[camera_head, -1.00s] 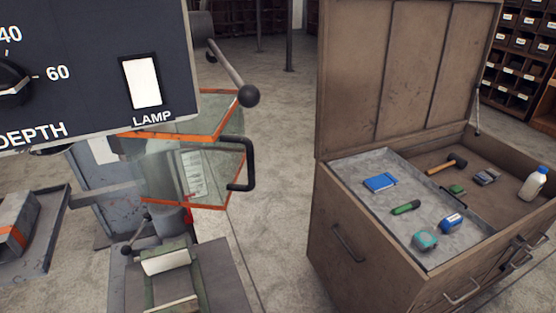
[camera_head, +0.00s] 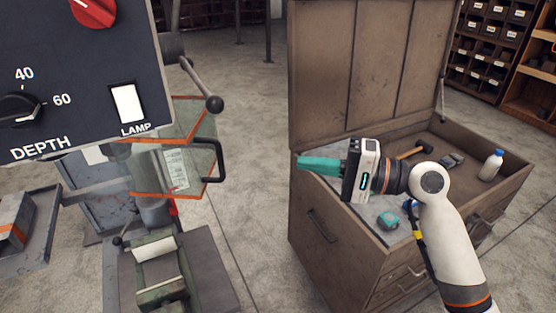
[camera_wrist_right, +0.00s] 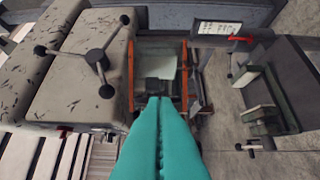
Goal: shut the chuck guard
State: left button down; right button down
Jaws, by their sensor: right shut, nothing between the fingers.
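The chuck guard (camera_head: 178,168) shows at left centre in the head view, as clear panels with orange edges below the control panel. Its black handle (camera_head: 212,162) sticks out on its right side. In the right wrist view, the guard's orange edge (camera_wrist_right: 183,75) shows just beyond the fingers. My right gripper (camera_head: 302,163) has teal fingers pressed together, with nothing between them. In the head view it is right of the guard handle, apart from it, with its fingers pointing left. How far the guard is swung is hard to tell. My left gripper is out of view.
A control panel (camera_head: 70,75) with knobs and a lamp switch fills the upper left. A ball-ended lever (camera_head: 214,104) sits just above the guard. A vise (camera_head: 160,270) stands below. An open brown tool chest (camera_head: 330,240) lies behind my right gripper. Clear floor separates chest and guard.

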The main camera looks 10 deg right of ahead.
jog(key=s+a+p+x, duration=0.1)
jog(key=p+x, duration=0.4)
jog(key=x, duration=0.7)
jog(key=shift+s, duration=0.65)
jog(key=shift+a+f, duration=0.1)
jog(key=shift+a, duration=0.1)
